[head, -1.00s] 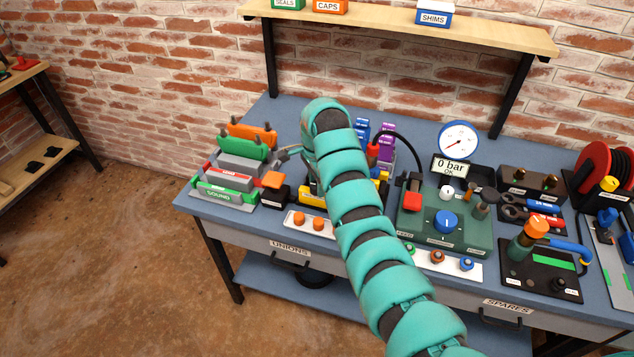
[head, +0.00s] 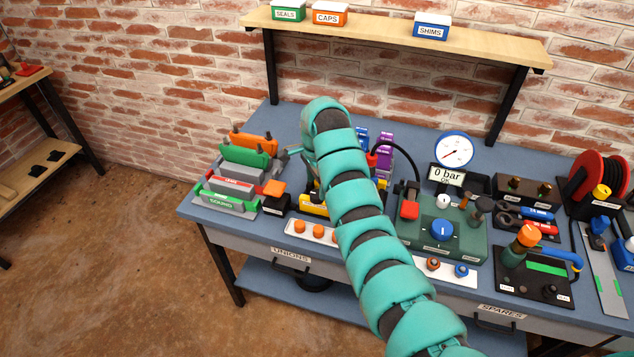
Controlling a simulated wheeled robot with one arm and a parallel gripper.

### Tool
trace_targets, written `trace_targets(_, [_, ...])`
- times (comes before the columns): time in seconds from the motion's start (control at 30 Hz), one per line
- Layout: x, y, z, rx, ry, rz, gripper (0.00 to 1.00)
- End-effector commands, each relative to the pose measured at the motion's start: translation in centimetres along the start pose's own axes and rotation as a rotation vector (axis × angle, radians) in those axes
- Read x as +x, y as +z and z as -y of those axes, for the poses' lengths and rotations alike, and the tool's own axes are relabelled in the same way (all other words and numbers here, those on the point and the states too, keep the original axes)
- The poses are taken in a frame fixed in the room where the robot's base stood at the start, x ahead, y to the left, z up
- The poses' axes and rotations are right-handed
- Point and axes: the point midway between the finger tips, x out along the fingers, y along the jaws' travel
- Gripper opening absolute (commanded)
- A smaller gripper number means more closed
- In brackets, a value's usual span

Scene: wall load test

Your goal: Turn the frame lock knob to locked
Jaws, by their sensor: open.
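No label readable here says frame lock, so I cannot tell for sure which knob it is. A blue round knob (head: 442,230) with a white line pointing up and down sits on a green box (head: 470,243) right of my arm. An orange knob or block (head: 274,188) sits on a small black box (head: 276,205) left of my arm. My gripper (head: 283,157) shows only as a small grey part past the arm's bend, above the orange piece and apart from it. It is open; its fingertips are mostly hidden by my arm.
Green, grey and orange clamp-like blocks (head: 240,165) stand at the bench's left. A gauge (head: 454,149), a 0 bar display (head: 446,177), a black hose and a red reel (head: 597,178) stand to the right. A wooden shelf (head: 370,27) overhangs the back.

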Motion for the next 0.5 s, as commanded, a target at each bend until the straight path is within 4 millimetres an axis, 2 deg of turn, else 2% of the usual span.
trace_targets(0.03, [-1.5,0.0,0.0,0.000,0.000,0.000,0.59])
trace_targets(0.5, [-8.0,0.0,0.0,0.001,0.000,0.000,0.59])
